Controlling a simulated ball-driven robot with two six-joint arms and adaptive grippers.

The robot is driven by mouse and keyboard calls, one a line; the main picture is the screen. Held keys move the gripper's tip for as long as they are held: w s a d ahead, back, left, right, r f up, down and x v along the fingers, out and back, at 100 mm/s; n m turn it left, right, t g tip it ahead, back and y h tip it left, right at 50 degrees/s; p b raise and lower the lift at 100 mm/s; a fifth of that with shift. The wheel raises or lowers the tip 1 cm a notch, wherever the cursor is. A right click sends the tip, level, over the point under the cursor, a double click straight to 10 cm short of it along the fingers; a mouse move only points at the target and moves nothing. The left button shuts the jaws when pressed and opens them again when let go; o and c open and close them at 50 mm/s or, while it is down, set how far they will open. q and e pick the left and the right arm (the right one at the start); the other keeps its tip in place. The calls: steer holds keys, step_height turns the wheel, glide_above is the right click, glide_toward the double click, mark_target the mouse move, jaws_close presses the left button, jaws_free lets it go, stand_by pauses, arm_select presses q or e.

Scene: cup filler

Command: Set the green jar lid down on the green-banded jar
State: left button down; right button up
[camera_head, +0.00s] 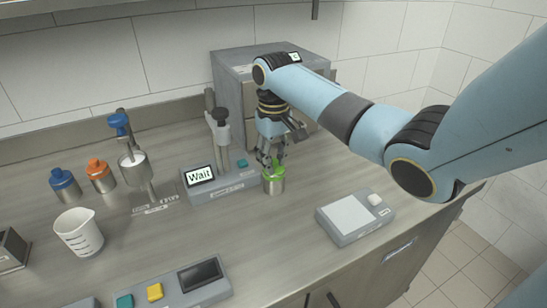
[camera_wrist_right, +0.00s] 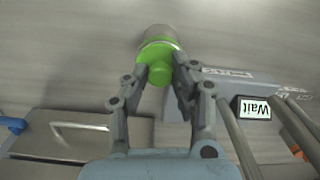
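The green-banded jar (camera_head: 273,184) stands upright on the bench, right of the filler with the "Wait" display. The green jar lid (camera_head: 274,172) sits on its top and looks level; whether it is fully seated I cannot tell. In the right wrist view the lid's round knob (camera_wrist_right: 160,74) faces me, with the metal jar body (camera_wrist_right: 158,33) behind it. My right gripper (camera_wrist_right: 161,70) points down at the jar, one finger on each side of the knob, with a small gap showing. It also shows in the head view (camera_head: 271,163). My left gripper is not in view.
The filler (camera_head: 225,186) stands close left of the jar. A scale (camera_head: 350,217) is at right. A white beaker (camera_head: 79,234), blue-lidded jar (camera_head: 65,186) and orange-lidded jar (camera_head: 101,176) stand at left. A grey cabinet (camera_head: 229,79) is behind. The bench before the jar is clear.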

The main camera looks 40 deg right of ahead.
mark_target(274, 160)
steer(key=o, duration=0.3)
step_height(274, 160, up, 12)
steer(key=shift+r, duration=0.15)
stand_by(0.4)
stand_by(0.5)
